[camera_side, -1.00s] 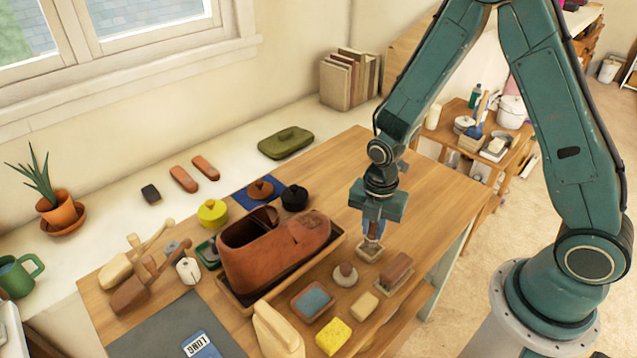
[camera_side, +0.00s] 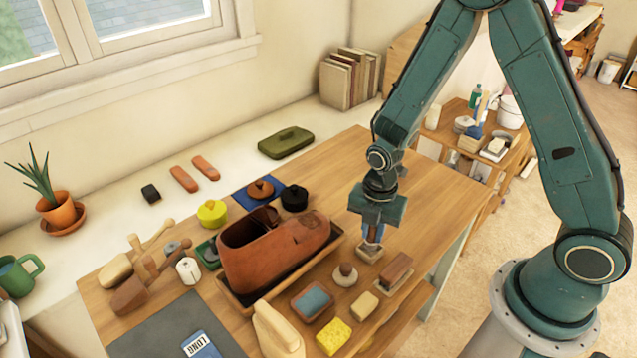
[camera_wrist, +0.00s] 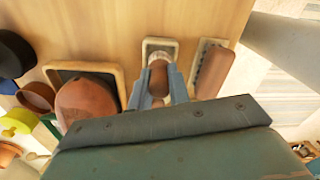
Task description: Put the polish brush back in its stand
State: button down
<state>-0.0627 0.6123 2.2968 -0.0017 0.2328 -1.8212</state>
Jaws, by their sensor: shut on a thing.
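My gripper (camera_side: 373,234) points down with its blue fingers shut on the polish brush. In the wrist view my gripper (camera_wrist: 162,86) has the brush's brown handle (camera_wrist: 158,77) between its fingertips. The small pale square stand (camera_side: 369,253) lies directly under the fingers in the side view. In the wrist view the stand (camera_wrist: 160,45) shows as a light-rimmed square just beyond the handle. The brush's lower end is hidden, so I cannot tell whether it touches the stand or how deep it sits.
A brown shoe (camera_side: 275,255) sits in a wooden tray left of the gripper. A wooden block brush (camera_side: 396,268) lies on a pale base close by on the right. A round-knobbed item (camera_side: 345,275) and a yellow sponge (camera_side: 333,337) are in front. Bare tabletop (camera_side: 440,190) lies behind.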

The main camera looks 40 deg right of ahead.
jog(key=shift+f, duration=0.9)
dwell(0.8)
jog(key=c, duration=1.2)
grip_release()
jog(key=shift+c, duration=0.2)
jog(key=shift+r, duration=0.1)
notch_tip(320, 180, up, 14)
jog(key=shift+f, duration=0.2)
jog(key=shift+r, duration=0.15)
